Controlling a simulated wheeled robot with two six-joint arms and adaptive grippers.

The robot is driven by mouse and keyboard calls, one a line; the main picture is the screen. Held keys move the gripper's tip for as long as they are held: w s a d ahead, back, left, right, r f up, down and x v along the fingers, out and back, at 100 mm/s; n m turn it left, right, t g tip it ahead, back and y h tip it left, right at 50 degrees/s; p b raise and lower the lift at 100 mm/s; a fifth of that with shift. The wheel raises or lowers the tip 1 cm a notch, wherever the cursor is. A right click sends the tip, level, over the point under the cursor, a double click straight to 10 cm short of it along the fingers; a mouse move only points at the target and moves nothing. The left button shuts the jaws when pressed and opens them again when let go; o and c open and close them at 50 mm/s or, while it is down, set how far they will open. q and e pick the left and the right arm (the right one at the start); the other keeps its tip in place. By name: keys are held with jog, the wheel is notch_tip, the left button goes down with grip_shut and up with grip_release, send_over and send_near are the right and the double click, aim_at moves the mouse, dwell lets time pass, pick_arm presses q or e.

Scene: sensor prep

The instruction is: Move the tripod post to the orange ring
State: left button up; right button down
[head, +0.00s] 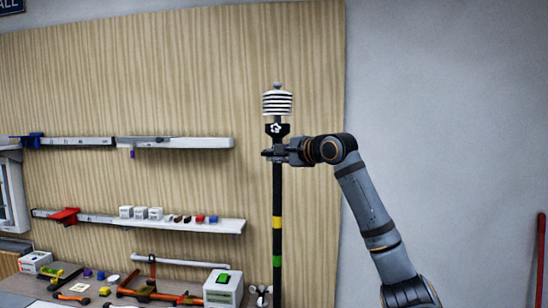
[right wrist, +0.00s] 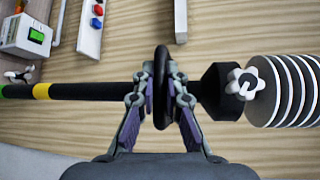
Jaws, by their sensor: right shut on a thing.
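The tripod post (head: 277,190) is a tall black pole with a yellow band, a green band and a striped black-and-white sensor head on top. It stands upright in the head view. My right gripper (head: 272,153) is shut on it just below the black collar. In the right wrist view the post (right wrist: 90,90) lies across the picture, with a black disc at the fingers of my right gripper (right wrist: 160,95) and the striped head at the right. The post's foot is below the head view. No orange ring shows, and my left gripper is not in view.
A wood-panelled wall stands behind, with an upper shelf (head: 185,142) and a lower shelf (head: 215,224) holding small boxes. A cluttered bench with tools and a white box with a green top (head: 222,290) is at lower left. A red pole (head: 540,260) is at the far right.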

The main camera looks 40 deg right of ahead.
jog(key=shift+r, duration=0.15)
jog(key=c, duration=1.4)
grip_release()
jog(key=shift+f, duration=0.2)
